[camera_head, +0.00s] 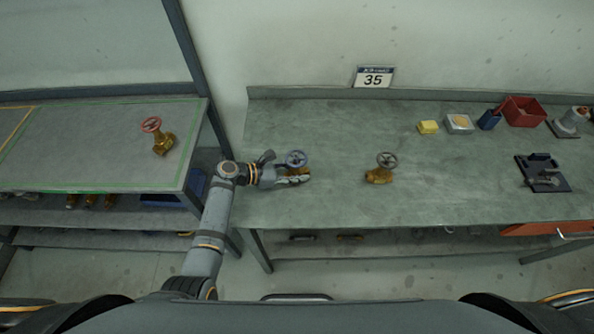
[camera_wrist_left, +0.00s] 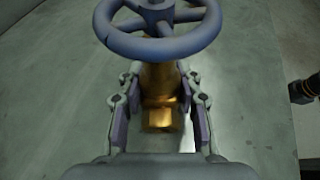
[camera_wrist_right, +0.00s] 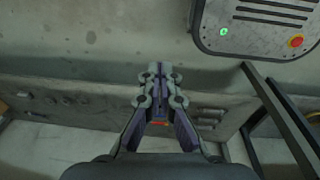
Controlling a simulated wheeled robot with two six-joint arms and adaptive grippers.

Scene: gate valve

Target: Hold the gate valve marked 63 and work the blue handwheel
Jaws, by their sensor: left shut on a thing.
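A brass gate valve with a blue handwheel (camera_head: 296,158) is at the left end of the green-grey workbench (camera_head: 450,185). My left gripper (camera_head: 290,180) is shut on its brass body (camera_wrist_left: 160,105), with one finger on each side. The blue handwheel (camera_wrist_left: 157,40) sits above the fingers, clear of them. Whether the valve touches the bench is not clear. No number 63 is readable on it. My right gripper (camera_wrist_right: 159,88) shows only in the right wrist view, its fingertips together and empty, away from the valves.
A brass valve with a dark handwheel (camera_head: 380,168) stands to the right on the bench. A red-wheeled valve (camera_head: 158,136) is on the left table. A yellow block (camera_head: 428,127), a red bin (camera_head: 522,111) and a dark fixture (camera_head: 542,173) sit further right. A wall sign (camera_head: 374,77) reads 35.

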